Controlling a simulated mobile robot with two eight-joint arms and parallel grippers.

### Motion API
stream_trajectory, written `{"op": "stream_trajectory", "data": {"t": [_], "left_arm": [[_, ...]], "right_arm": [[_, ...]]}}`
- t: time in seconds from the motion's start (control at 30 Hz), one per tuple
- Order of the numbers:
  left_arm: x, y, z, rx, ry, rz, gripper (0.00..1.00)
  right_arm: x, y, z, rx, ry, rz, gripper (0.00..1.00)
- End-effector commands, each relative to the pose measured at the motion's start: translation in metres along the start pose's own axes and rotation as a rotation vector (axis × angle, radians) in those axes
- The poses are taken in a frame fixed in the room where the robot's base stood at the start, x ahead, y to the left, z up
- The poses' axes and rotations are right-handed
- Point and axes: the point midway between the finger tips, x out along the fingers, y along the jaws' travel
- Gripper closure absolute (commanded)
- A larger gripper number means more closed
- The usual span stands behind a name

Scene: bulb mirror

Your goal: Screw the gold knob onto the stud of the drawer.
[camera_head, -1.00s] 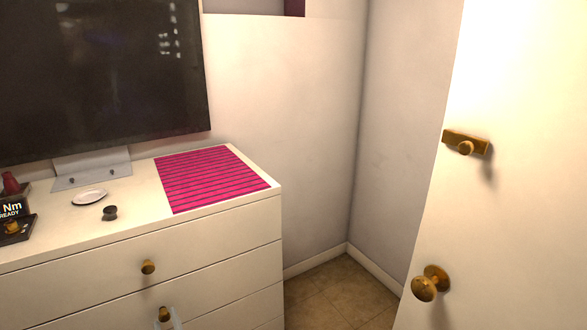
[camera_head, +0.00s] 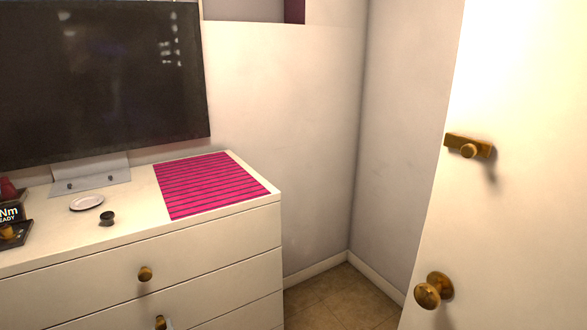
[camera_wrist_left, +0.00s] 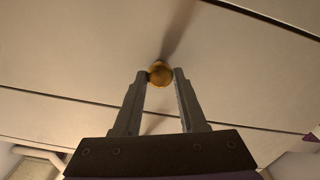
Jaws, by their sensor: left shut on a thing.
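The gold knob (camera_head: 160,322) shows at the bottom edge of the head view, in front of the second drawer (camera_head: 215,295). In the left wrist view the gold knob (camera_wrist_left: 160,74) sits between the tips of my left gripper (camera_wrist_left: 162,75), which is shut on it, against the pale drawer front (camera_wrist_left: 90,65). The stud is hidden, so I cannot tell how far the knob is seated on it. My right gripper is in neither view.
Another gold knob (camera_head: 145,273) is on the top drawer. A door (camera_head: 520,220) with gold fittings stands at right.

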Motion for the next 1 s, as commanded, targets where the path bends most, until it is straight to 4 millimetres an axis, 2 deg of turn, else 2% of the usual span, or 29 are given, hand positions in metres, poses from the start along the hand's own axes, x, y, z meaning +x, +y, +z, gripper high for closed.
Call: {"op": "stream_trajectory", "data": {"t": [0.3,0.7,1.0], "left_arm": [[0.000,0.000,0.001,0.233,0.000,0.000,1.00],[0.000,0.000,0.000,0.280,0.000,0.000,1.00],[0.001,0.000,0.000,0.638,0.000,0.000,1.00]], "right_arm": [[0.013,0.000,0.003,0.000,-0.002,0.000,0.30],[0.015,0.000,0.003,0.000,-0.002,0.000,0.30],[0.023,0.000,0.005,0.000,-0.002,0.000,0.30]]}}
